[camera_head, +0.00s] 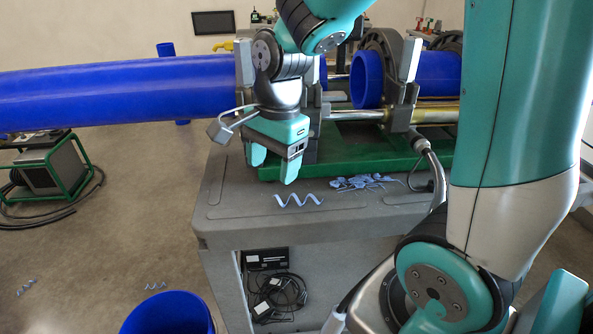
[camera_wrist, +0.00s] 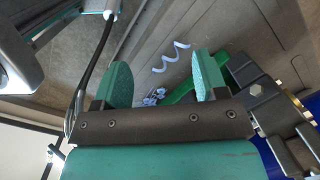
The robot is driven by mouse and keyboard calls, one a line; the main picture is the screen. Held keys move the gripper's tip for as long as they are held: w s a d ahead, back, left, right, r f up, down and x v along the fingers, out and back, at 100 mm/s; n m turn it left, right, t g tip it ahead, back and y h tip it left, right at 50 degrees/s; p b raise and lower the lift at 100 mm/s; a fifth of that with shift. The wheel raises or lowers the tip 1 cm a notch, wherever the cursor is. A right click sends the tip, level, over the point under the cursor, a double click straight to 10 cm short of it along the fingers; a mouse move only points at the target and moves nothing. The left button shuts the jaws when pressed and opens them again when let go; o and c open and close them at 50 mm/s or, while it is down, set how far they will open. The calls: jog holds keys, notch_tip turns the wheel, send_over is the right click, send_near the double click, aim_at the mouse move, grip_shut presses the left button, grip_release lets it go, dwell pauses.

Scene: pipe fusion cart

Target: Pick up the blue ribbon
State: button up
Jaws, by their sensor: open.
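The blue ribbon (camera_head: 299,200) is a light blue, wavy coil lying on the grey cart top (camera_head: 232,209) near its front edge. In the wrist view the ribbon (camera_wrist: 172,57) shows beyond the fingertips, nearer the right finger. My gripper (camera_head: 272,170) is above the cart, a little behind and to the left of the ribbon in the head view. It points downward with its fingers apart and nothing between them. In the wrist view my gripper (camera_wrist: 158,75) shows both green fingers spread. The ribbon is not touched.
A pile of blue shavings (camera_head: 362,183) lies right of the ribbon. Behind are the green base (camera_head: 385,163), grey clamps (camera_head: 402,90) and a long blue pipe (camera_head: 120,92). A blue bin (camera_head: 168,314) stands on the floor, with other coils (camera_head: 155,286) nearby.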

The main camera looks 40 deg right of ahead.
aim_at(294, 195)
jog(key=w+d+r+m+h+p, duration=0.1)
jog(key=w+d+r+m+p, duration=0.25)
jog(key=d+m, duration=0.5)
jog(key=shift+m+g, duration=0.3)
jog(key=shift+m, duration=0.45)
jog(key=f, duration=1.2)
jog(key=a+f, duration=0.1)
jog(key=f, duration=0.5)
jog(key=shift+s+p, duration=0.1)
jog(key=shift+p, duration=0.3)
jog(key=c, duration=1)
